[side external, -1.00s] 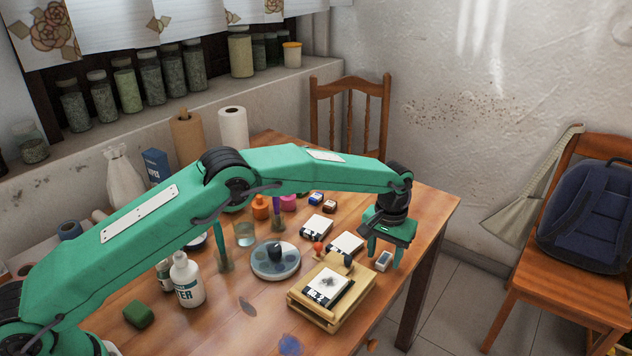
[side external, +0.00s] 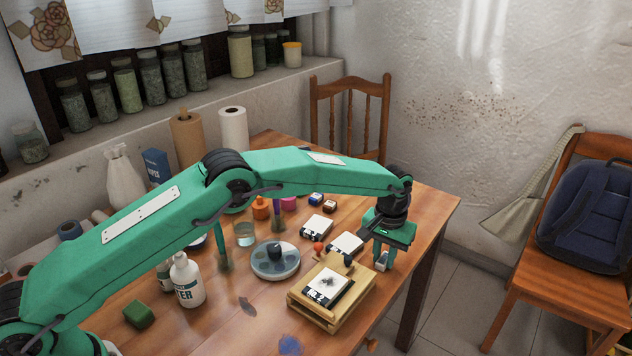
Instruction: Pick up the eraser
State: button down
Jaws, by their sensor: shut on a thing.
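The eraser (side external: 381,261) is a small block with a white and dark surface, near the right edge of the wooden table, just right of the wooden press. My gripper (side external: 383,262) points down over it, with its green fingers shut on the eraser's sides. The fingers hide part of the eraser. It is at or very near the table top; I cannot tell whether it is touching.
A wooden press (side external: 330,293) with a printed card stands left of my gripper. Close by are white pads (side external: 346,244), a round palette (side external: 275,262), a glass jar (side external: 244,235) and a white bottle (side external: 187,280). The table's right edge (side external: 428,246) is near.

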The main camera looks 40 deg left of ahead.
aim_at(384, 259)
jog(key=shift+r, duration=0.15)
jog(key=shift+r, duration=0.45)
notch_tip(384, 259, up, 3)
jog(key=s+d+r, duration=0.6)
jog(key=s+d, duration=0.1)
jog(key=s, duration=0.2)
jog(key=shift+s+r, duration=0.15)
jog(key=shift+r, duration=0.25)
jog(key=c, duration=1.8)
grip_release()
jog(key=c, duration=0.3)
jog(key=s+a+r, duration=0.1)
jog(key=s+a, duration=0.5)
jog(key=a, duration=0.1)
jog(key=s+a+r, duration=0.1)
jog(key=s+a, duration=0.3)
jog(key=shift+a+r, duration=0.1)
jog(key=shift+r, duration=0.25)
jog(key=shift+c, duration=0.2)
